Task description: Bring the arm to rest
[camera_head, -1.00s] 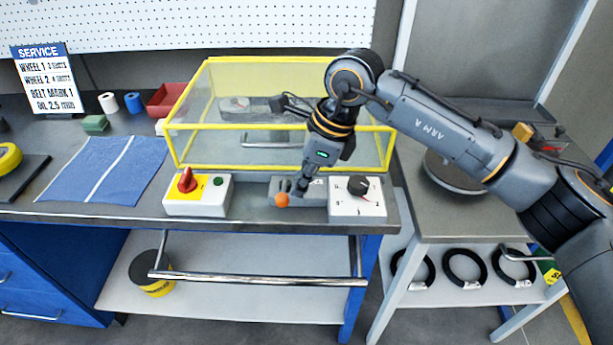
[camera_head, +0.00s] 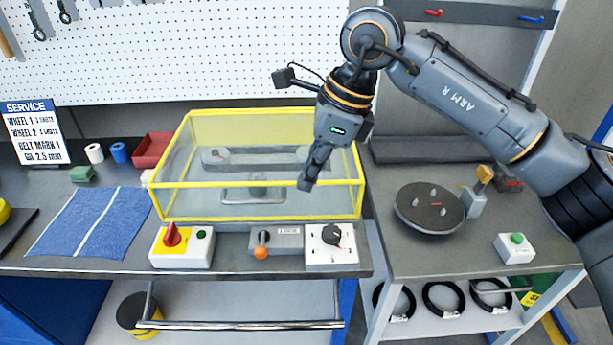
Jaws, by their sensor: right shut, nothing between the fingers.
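My right arm (camera_head: 465,95) comes in from the right edge and bends down at its wrist. My left gripper does not show.
A white box with a red switch (camera_head: 173,237) stands left of the lever. A round dark turntable (camera_head: 430,208) and a green-button box (camera_head: 516,248) sit on the right table. A blue cloth (camera_head: 88,222) lies at left. Black coils (camera_head: 443,299) lie on the lower shelf.

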